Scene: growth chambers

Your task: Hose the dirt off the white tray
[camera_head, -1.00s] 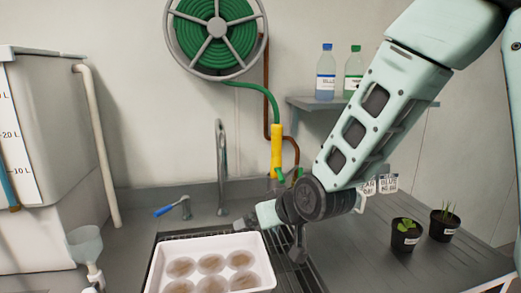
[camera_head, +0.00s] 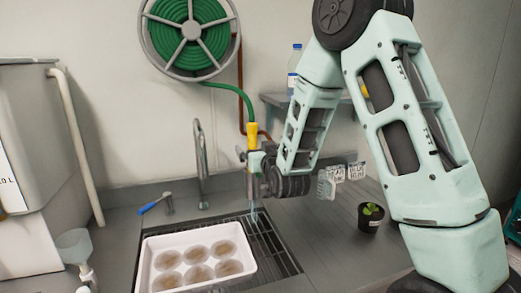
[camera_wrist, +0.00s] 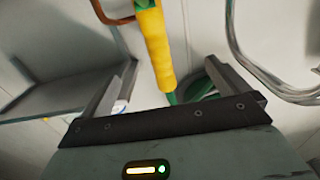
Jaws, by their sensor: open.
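The white tray (camera_head: 150,247) sits on the sink grating at the lower middle of the head view, with several round brown dirt patches in it. A yellow spray handle (camera_head: 252,134) hangs upright from the green hose, and it also shows in the wrist view (camera_wrist: 154,45). My gripper (camera_head: 256,160) is at the lower end of the handle in the head view. In the wrist view my gripper (camera_wrist: 170,85) is open, and the handle lies between its two fingers in the picture. I cannot tell whether they touch it.
The green hose reel (camera_head: 190,35) is on the wall above. A tall grey faucet (camera_head: 201,165) and a blue-handled tap (camera_head: 155,204) stand left of my gripper. A shelf with a bottle (camera_head: 295,70) is behind my arm. A potted plant (camera_head: 370,217) stands on the right counter.

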